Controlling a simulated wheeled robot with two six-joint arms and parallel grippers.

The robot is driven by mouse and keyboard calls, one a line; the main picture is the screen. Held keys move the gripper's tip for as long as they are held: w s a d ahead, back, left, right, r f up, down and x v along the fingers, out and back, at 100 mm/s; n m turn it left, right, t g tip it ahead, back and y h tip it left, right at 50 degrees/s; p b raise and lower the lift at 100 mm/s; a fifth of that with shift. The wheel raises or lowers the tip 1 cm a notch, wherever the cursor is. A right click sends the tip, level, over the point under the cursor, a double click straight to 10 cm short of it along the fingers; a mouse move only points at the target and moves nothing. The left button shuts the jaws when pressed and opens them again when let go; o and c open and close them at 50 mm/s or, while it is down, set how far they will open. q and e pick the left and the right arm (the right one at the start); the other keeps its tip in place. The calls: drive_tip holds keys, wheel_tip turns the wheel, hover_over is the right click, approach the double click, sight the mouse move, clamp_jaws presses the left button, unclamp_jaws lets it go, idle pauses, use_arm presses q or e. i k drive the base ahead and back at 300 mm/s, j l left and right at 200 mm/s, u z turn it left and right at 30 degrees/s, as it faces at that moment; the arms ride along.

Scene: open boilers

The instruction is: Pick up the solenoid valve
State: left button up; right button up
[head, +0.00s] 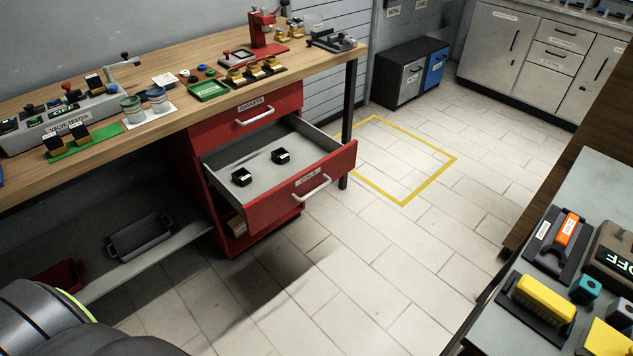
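I cannot tell for sure which item is the solenoid valve. Two brass-coloured pieces with black tops stand on a green mat (104,137) on the workbench at the left; one is the left piece (54,144), the other the right piece (80,132). A similar black-topped piece (94,84) sits on the grey valve tester (40,125). Several brass bodies (254,72) stand in a row on a dark tray farther right. Two black coils, a left coil (241,177) and a right coil (281,156), lie apart in the open drawer. Neither gripper shows.
The red drawer (318,187) labelled coils is pulled out from under the wooden bench (185,129). A grey bin (140,236) sits on the lower shelf. At right, a grey counter (578,193) holds yellow and orange tools. The tiled floor between is clear, with a yellow-marked square (401,204).

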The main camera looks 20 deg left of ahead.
sight(95, 84)
drive_tip(key=u, duration=1.95)
drive_tip(key=i+j, duration=0.45)
drive_tip(key=i, duration=0.2)
